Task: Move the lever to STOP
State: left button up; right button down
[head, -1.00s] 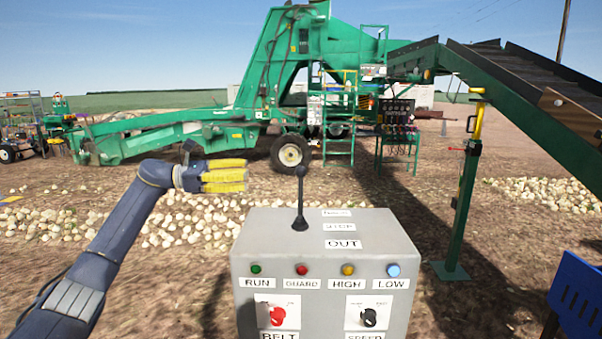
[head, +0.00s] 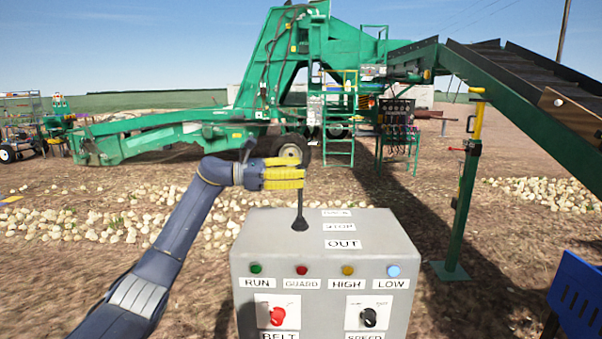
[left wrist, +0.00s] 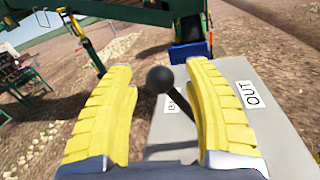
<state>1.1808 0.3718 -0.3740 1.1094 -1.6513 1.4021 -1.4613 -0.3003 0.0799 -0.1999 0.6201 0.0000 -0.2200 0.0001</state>
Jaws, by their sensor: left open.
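The black lever (head: 300,218) stands upright on top of the grey control box (head: 268,228), left of the labels; its knob is hidden behind my gripper in the head view. My left gripper (head: 296,174) is open at the height of the lever's top. In the left wrist view the ball knob (left wrist: 160,79) lies between the open yellow fingers (left wrist: 165,105), with gaps on both sides. The middle label, apparently STOP (head: 339,227), sits above the OUT label (head: 343,244) and below a third label. My right gripper is not in view.
The box front carries lamps, a red BELT knob (head: 277,316) and a black SPEED knob (head: 369,317). A green conveyor (head: 530,115) rises at the right, on a green post (head: 466,200). A blue part (head: 578,295) is at the lower right. Pale onions lie on the ground behind.

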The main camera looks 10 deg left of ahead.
pick_arm(q)
jog(key=shift+w+d, duration=0.15)
jog(key=shift+d, duration=0.3)
grip_shut()
dwell(0.3)
